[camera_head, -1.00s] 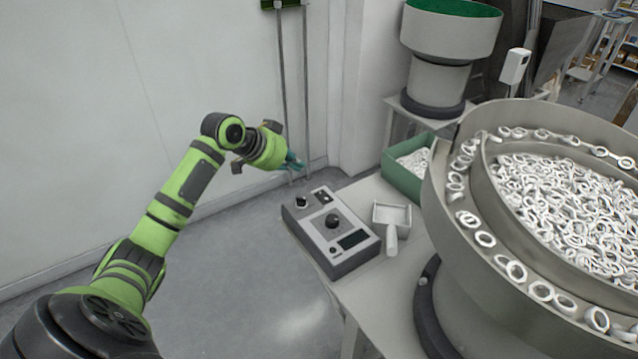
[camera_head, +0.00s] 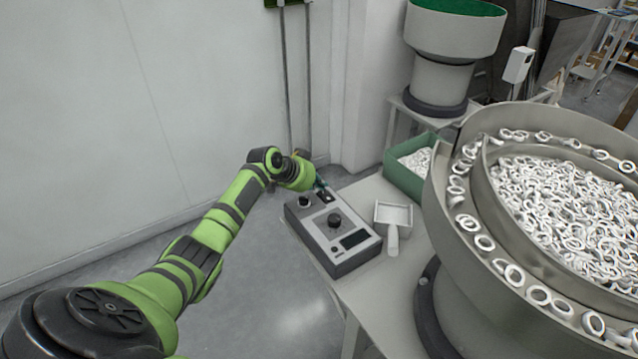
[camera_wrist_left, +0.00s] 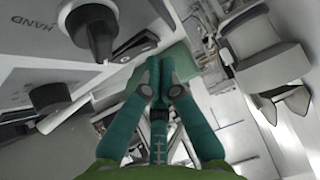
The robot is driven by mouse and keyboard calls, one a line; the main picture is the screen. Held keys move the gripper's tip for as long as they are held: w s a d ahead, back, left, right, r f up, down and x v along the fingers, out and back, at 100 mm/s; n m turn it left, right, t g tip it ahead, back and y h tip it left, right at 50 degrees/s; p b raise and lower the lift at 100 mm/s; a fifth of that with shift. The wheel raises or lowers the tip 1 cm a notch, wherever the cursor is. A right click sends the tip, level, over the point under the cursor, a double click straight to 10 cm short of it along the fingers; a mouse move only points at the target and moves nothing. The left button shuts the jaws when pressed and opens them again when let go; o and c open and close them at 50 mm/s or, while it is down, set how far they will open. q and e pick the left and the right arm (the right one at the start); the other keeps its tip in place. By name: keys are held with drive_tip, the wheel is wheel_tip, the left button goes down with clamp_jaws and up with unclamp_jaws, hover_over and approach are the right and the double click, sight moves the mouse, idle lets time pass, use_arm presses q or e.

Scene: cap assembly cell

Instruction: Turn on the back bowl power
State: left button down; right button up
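A grey control box (camera_head: 333,250) sits on the table left of the large front bowl. It has a big black knob (camera_head: 334,222), a smaller black knob (camera_head: 305,202), a dark switch plate (camera_head: 325,195) and a dark display. My left gripper (camera_head: 321,183) is at the box's far end, close by the switch plate. In the left wrist view, its teal fingers (camera_wrist_left: 160,66) are together with nothing seen between them. The big knob (camera_wrist_left: 92,32) and part of the switch plate (camera_wrist_left: 137,45) show beside the fingertips. Contact cannot be told. My right gripper is out of view.
The large front bowl (camera_head: 450,215) full of white rings stands close on the right. A white scoop (camera_head: 393,215) lies beside the box. A green bin (camera_head: 402,179) and the back bowl (camera_head: 452,35) stand beyond. The floor left of the table is clear.

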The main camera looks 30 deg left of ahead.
use_arm(q)
drive_tip(key=shift+f, duration=0.15)
drive_tip(key=shift+w+a+f+b, duration=0.1)
drive_tip(key=shift+a+f+b, duration=0.1)
drive_tip(key=shift+f+b, duration=0.55)
drive_tip(key=shift+r, duration=0.3)
drive_tip(key=shift+d+r+p, duration=0.2)
drive_tip(key=shift+p, duration=0.2)
drive_tip(key=shift+s+d+r+p, duration=0.1)
drive_tip(key=shift+s+d+p, duration=0.2)
drive_tip(key=shift+d+p, duration=0.25)
drive_tip(key=shift+r, duration=0.1)
